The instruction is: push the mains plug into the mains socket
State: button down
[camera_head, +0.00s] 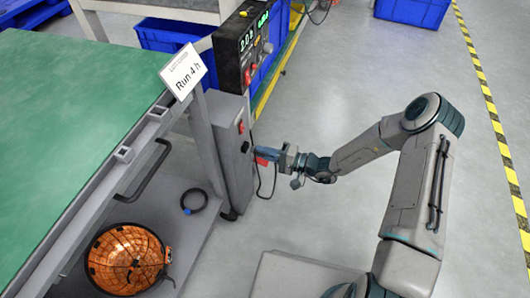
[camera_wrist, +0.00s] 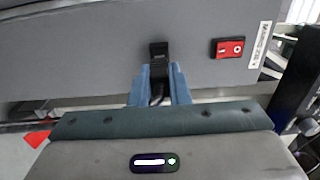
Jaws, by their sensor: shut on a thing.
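My gripper (camera_head: 264,153) is at the grey side panel (camera_head: 229,150) of the rack, with its blue fingers pointing at the panel. In the wrist view my gripper (camera_wrist: 159,72) is shut on the black mains plug (camera_wrist: 158,50), which stands between the fingertips against or very close to the panel. A dark cable (camera_head: 273,186) hangs below the gripper. The mains socket is hidden behind the plug, so I cannot tell how deep the plug sits. A red rocker switch (camera_wrist: 229,47) is on the panel to the right of the plug.
Grey floor (camera_head: 340,90) is clear to the right.

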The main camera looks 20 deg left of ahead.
jog(key=shift+a, duration=0.85)
jog(key=shift+a, duration=0.35)
jog(key=c, duration=1.3)
grip_release()
jog(key=shift+w, duration=0.1)
jog(key=shift+d, duration=0.2)
jog(key=s+d+p, duration=0.1)
jog(key=d+p, duration=0.2)
jog(key=d, duration=1)
jog(key=shift+d, duration=0.25)
jog(key=shift+s, duration=0.1)
